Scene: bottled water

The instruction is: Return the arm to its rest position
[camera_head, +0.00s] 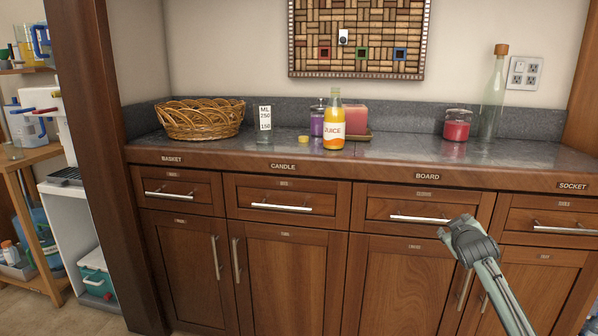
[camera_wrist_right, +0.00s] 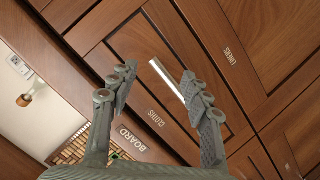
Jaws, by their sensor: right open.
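My right arm comes in from the lower right of the head view, and its gripper (camera_head: 466,238) is in front of the cabinet fronts below the counter. In the right wrist view the same gripper (camera_wrist_right: 166,98) has its two fingers spread wide with nothing between them. Beyond the fingers are a wooden drawer front and a silver handle (camera_wrist_right: 167,80); I cannot tell the exact gap to them. My left arm and gripper do not show in either view.
The counter (camera_head: 400,155) holds a wicker basket (camera_head: 200,118), a juice bottle (camera_head: 334,123), candles, a red jar (camera_head: 457,126) and a tall corked bottle (camera_head: 493,95). Drawer handles (camera_head: 419,218) stick out near my gripper. A white shelf (camera_head: 72,225) stands at the far left.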

